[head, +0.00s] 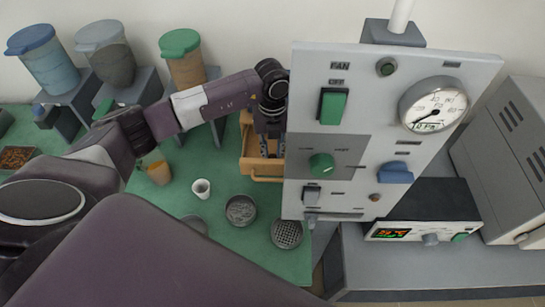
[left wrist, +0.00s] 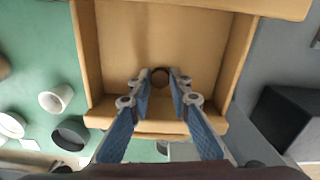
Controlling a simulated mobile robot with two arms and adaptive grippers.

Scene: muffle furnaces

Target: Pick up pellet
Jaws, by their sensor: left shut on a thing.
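The pellet (left wrist: 160,77) is a small dark brown round piece in the left wrist view, between the fingertips of my left gripper (left wrist: 160,82). The gripper is shut on it, with a blue-padded finger on each side. They are over the inside of a tan wooden tray (left wrist: 90,50); I cannot tell whether the pellet touches its floor. In the head view my left gripper (head: 270,148) points down into the tray (head: 246,160), which the grey panel partly covers. The pellet cannot be made out there. My right gripper is not in view.
A grey control panel (head: 345,160) with a gauge stands close right of the gripper. A white cup (head: 201,189), a grey dish (head: 240,210) and a perforated dish (head: 287,233) sit on the green bench. Several lidded containers on stands, including a green-lidded one (head: 186,68), stand behind.

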